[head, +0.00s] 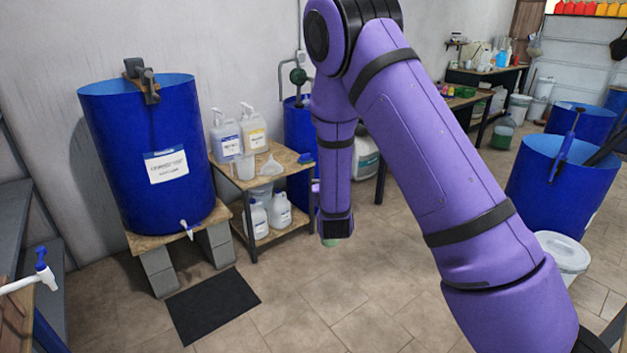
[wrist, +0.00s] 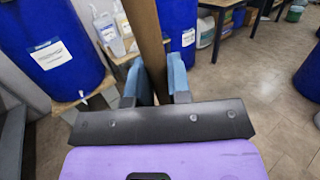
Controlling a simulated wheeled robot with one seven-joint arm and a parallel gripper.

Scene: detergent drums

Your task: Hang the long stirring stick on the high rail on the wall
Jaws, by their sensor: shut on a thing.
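In the wrist view my gripper (wrist: 158,82) has its two blue fingers shut on a long brown wooden stick (wrist: 147,38). The stick runs up between the fingers and out of the top of the picture; its lower part is hidden behind the gripper's dark crossbar. In the head view my purple arm hangs down through the middle, and I cannot make out the fingers or the stick there. I cannot pick out a high rail on the wall in either view.
A blue drum (head: 150,150) stands on blocks at the left wall. Beside it a small wooden table (head: 288,160) holds jugs (head: 226,133). An open blue drum (head: 540,190) and a white lidded bucket (head: 562,255) stand at the right. A black mat (head: 212,305) lies on clear tiled floor.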

